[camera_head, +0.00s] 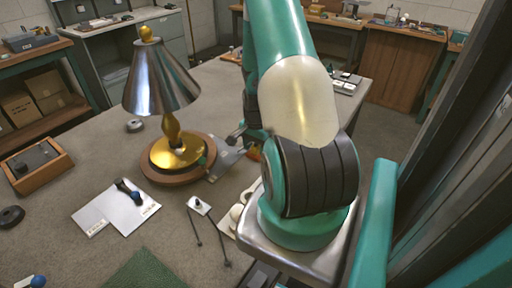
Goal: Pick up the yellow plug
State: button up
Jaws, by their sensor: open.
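I cannot make out a yellow plug; it may be hidden behind my arm. A lamp with a metallic grey shade (162,82), a gold stem and a gold base (176,152) stands upright on a round wooden disc (150,178) on the table. My arm rises in the middle right and hides much of the table behind it. My gripper (238,133) shows only partly, low beside the arm and right of the lamp. It is open, and nothing is seen between its fingers. A pale plate (228,158) lies just below it.
A white sheet with dark and blue parts (117,208) lies left of centre. A wooden box (37,165), a dark ring (11,217) and a green mat (143,270) are around it. A small plate with two rods (200,206) lies near the arm's base.

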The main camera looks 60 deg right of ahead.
jog(key=c, duration=1)
